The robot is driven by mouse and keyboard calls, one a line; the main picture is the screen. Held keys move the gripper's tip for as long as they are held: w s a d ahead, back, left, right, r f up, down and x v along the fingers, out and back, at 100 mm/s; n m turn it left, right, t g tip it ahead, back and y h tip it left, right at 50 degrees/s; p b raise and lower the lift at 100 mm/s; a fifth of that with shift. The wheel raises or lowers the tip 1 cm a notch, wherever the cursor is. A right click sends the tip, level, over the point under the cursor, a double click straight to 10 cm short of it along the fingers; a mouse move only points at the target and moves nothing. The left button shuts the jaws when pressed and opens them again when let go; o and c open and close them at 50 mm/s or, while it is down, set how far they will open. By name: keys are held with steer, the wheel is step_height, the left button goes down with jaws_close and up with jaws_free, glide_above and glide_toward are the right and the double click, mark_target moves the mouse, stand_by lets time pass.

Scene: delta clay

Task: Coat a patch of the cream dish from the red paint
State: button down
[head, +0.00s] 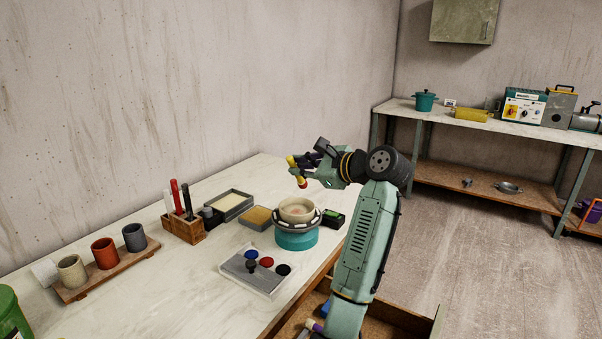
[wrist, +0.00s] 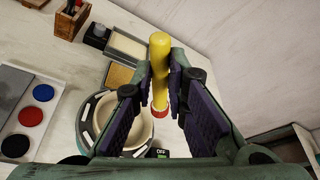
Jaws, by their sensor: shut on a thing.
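My gripper (head: 308,163) is shut on a yellow-handled tool (wrist: 159,60); its lower end (wrist: 160,112) is red. The tool is tilted in the head view, above and close to the cream dish (head: 289,212). The dish sits on a turntable with a dark, notched rim and a teal base (head: 296,240); its floor looks faintly pinkish in the head view. In the wrist view the dish (wrist: 91,118) is partly hidden by my left finger. The red paint (head: 266,262) is a round well in a pale palette (head: 262,281), front left of the turntable; it also shows in the wrist view (wrist: 29,116).
Blue (wrist: 43,92) and black (wrist: 15,146) wells flank the red. A tan sponge-like block (head: 256,217), a shallow tray (head: 227,204) and a wooden tool holder (head: 184,229) stand left of the turntable. A small dark box with green (head: 333,218) is close on its right.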

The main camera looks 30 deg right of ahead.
steer(key=shift+r, duration=0.1)
step_height(320, 180, up, 3)
steer(key=shift+f, duration=0.1)
stand_by(0.5)
steer(key=shift+d, duration=0.1)
stand_by(0.4)
steer(key=shift+w+d+f+m+g+y, duration=0.4)
steer(key=shift+d+f+m, duration=0.25)
steer(key=shift+m, duration=0.25)
steer(key=shift+w+a+r, duration=0.1)
steer(key=shift+a, duration=0.05)
